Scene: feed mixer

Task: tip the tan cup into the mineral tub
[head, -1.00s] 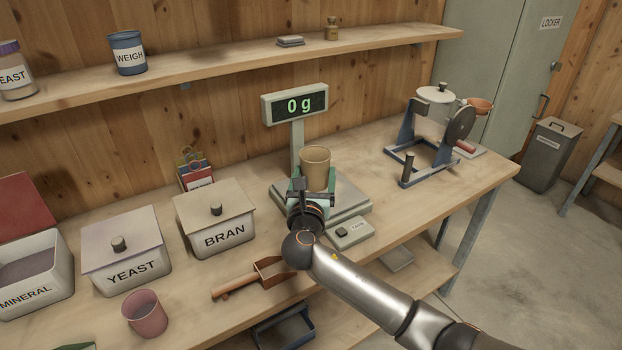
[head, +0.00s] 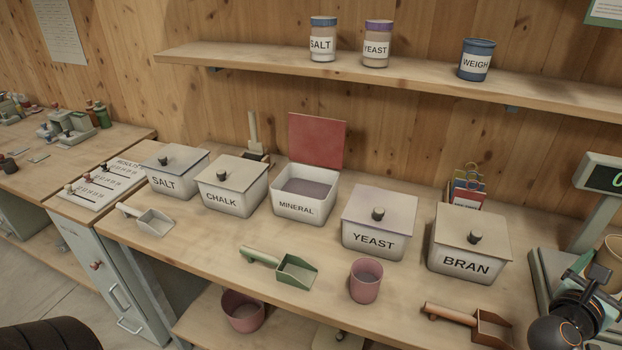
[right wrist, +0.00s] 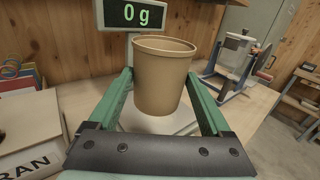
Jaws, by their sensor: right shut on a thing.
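The tan cup (right wrist: 162,80) stands upright between the green fingers of my right gripper (right wrist: 160,90), which is shut on it. In the head view the cup (head: 613,247) is cut by the right edge, with the gripper (head: 598,274) around it by the scale. I cannot tell whether the cup touches the scale's pan. The mineral tub (head: 303,209) is a white box labelled MINERAL, open, with greyish-purple powder inside and its red lid (head: 317,140) standing up behind. It is well left of the gripper. My left gripper is out of view.
Closed YEAST (head: 373,241) and BRAN (head: 466,262) tubs stand between the mineral tub and the scale. CHALK (head: 221,200) and SALT (head: 168,184) tubs are left. A pink cup (head: 365,284) and scoops lie in front. The scale display (right wrist: 138,14) reads 0 g.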

